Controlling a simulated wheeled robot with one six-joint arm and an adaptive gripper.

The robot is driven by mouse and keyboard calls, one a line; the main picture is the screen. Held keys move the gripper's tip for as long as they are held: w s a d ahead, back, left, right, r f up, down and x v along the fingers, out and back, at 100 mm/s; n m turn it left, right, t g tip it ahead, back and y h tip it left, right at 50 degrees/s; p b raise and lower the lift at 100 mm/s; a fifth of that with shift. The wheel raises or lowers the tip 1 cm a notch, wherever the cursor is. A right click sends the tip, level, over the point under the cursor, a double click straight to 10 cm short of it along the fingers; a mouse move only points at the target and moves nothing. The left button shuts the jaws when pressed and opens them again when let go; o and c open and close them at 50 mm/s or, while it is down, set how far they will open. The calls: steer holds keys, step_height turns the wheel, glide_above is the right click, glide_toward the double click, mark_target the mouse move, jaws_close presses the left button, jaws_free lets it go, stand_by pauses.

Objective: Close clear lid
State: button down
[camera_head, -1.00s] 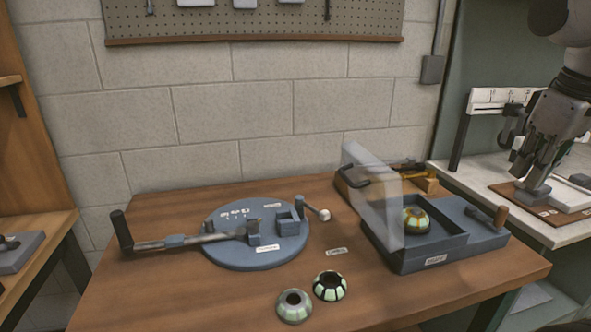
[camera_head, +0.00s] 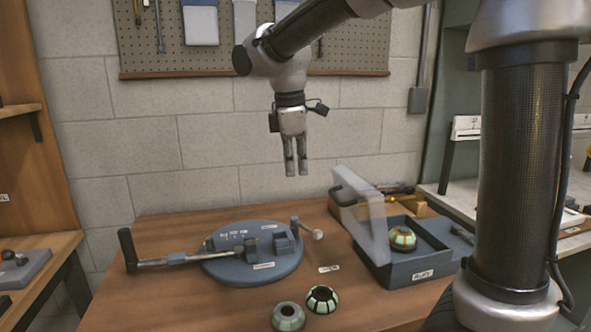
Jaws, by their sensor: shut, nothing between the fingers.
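The clear lid (camera_head: 362,215) stands open, upright and tilted, along the left side of a blue-grey box (camera_head: 402,270). A green and tan lampshade (camera_head: 403,238) sits inside the box, whose right part is hidden behind my arm. My gripper (camera_head: 297,172) points down with its fingers together and empty. It hangs in the air up and to the left of the lid, in front of the wall, touching nothing.
A round blue-grey fixture (camera_head: 252,262) with a long-handled lever (camera_head: 172,259) stands on the left of the wooden table. Two small shades, one dark-ribbed (camera_head: 322,299) and one grey-green (camera_head: 288,317), sit at the front. Tools (camera_head: 385,190) lie behind the lid.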

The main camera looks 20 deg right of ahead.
steer(key=d+f, duration=0.4)
steer(key=f, duration=0.2)
steer(key=shift+s+d, duration=0.15)
steer(key=shift+d, duration=0.15)
